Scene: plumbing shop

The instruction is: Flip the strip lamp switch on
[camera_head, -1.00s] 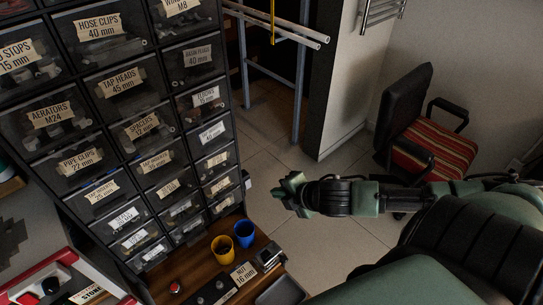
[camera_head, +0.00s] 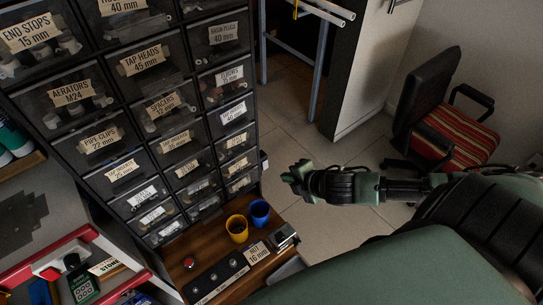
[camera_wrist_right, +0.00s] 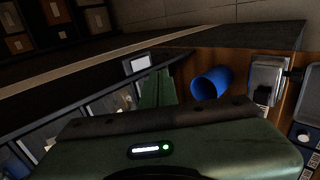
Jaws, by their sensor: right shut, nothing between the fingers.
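A small pale switch plate (camera_head: 264,161) sits on the right side of the dark drawer cabinet, low near the wooden bench top. It looks like the strip lamp switch, but no label on it is readable. My right gripper (camera_head: 289,178) is shut and empty, just right of the plate and slightly lower in the head view. In the wrist view its green fingers (camera_wrist_right: 158,82) point toward the plate's right edge; contact cannot be made out. My left gripper is not in view.
The drawer cabinet (camera_head: 158,103) fills the left. On the wooden bench (camera_head: 209,238) stand a yellow cup (camera_head: 237,229), a blue cup (camera_head: 260,212), a red button (camera_head: 189,263) and a dark strip (camera_head: 217,276). A chair (camera_head: 450,135) stands at the right. Open floor lies beyond my gripper.

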